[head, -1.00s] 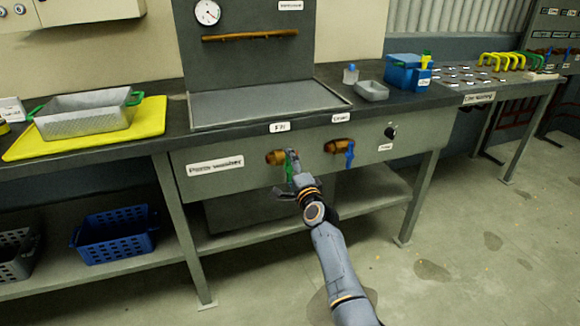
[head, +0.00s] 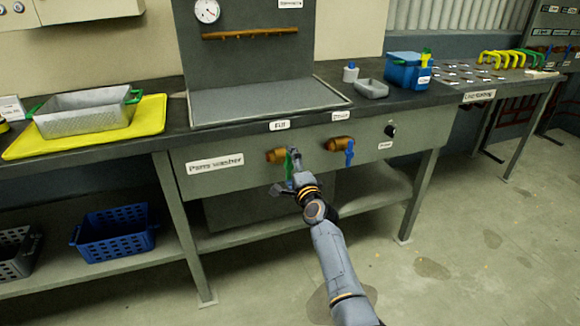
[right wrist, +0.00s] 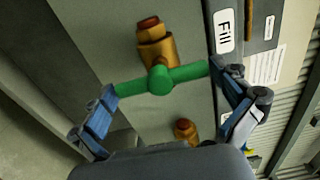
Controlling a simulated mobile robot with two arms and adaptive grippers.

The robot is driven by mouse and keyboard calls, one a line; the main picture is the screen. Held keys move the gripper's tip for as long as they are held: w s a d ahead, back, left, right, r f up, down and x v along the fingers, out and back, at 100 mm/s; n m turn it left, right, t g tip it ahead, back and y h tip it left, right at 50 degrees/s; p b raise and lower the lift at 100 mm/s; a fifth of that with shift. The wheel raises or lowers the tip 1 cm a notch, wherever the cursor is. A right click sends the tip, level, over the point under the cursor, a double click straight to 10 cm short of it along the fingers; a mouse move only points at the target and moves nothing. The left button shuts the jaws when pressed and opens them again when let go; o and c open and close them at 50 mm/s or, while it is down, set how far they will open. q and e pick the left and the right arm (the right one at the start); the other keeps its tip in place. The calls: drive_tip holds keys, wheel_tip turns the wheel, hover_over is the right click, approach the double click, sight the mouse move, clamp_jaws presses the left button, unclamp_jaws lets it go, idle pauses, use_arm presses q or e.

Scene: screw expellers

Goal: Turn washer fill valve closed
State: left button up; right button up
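The fill valve has a brass body (head: 275,155) on the washer's front panel, below the "Fill" label (head: 279,125). Its green handle (head: 288,166) stands about upright in the head view. In the right wrist view the green handle (right wrist: 160,79) runs across the picture, with the brass body (right wrist: 157,45) behind it. My right gripper (head: 287,174) is at the handle. In the right wrist view its fingers (right wrist: 163,80) are spread, one near each end of the handle; I cannot tell whether they touch it. My left gripper is not in view.
A second brass valve with a blue handle (head: 349,152) is close on the right, then a black knob (head: 389,131). Above are the worktop and a grey basin plate (head: 265,101). A blue basket (head: 115,233) sits on the lower shelf. The floor in front is clear.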

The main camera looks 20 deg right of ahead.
drive_tip(key=s, duration=0.7)
drive_tip(key=shift+s, duration=0.25)
drive_tip(key=shift+d, duration=0.1)
